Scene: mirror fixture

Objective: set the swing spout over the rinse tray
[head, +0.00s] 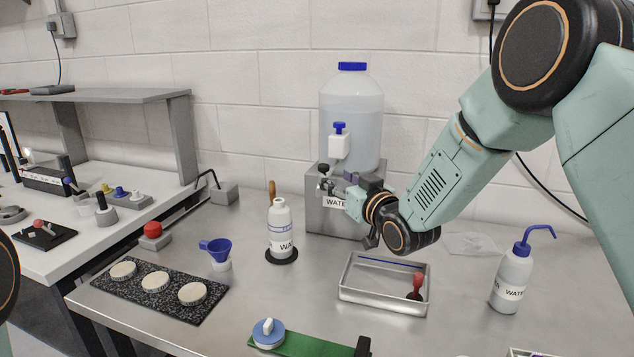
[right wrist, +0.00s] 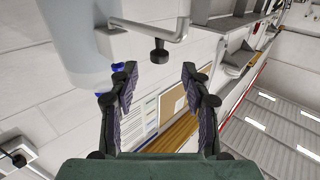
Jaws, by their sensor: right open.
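The swing spout (head: 326,187) is a bent grey metal tube with a black knob, at the front of the grey water stand. In the right wrist view the spout (right wrist: 172,36) runs across the top, and its black knob (right wrist: 160,52) is just beyond the gap between my fingertips. My right gripper (head: 352,190) is close to the spout's right side, and its open fingers (right wrist: 159,78) hold nothing. The rinse tray (head: 372,303) is a shallow metal tray in front of the stand, lower right of the spout. My left gripper is out of view.
A red-handled tool (head: 417,285) is in the tray. A large water jug (head: 352,110) tops the stand (head: 330,218). A white bottle (head: 279,232) stands left of the tray, a wash bottle (head: 513,275) right of it.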

